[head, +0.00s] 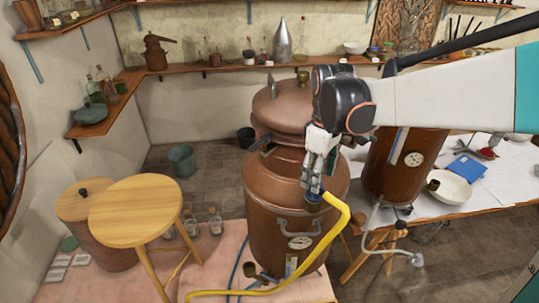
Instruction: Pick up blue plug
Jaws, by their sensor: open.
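A small dark blue piece (314,197), which looks like the blue plug, shows at the upper end of a yellow hose (341,218), in front of the large copper vessel (262,205). My gripper (312,186) points down right above this piece, with its fingers at or very close to it. The gripper is open. The yellow hose bends down to the right and runs to the lower left along the pink floor covering.
A wooden stool (137,208) and a lidded barrel (92,235) stand at the left, with glass bottles (215,220) beside them. A second copper vessel (402,160) and a table with a white bowl (449,187) and a blue book (464,167) are at the right.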

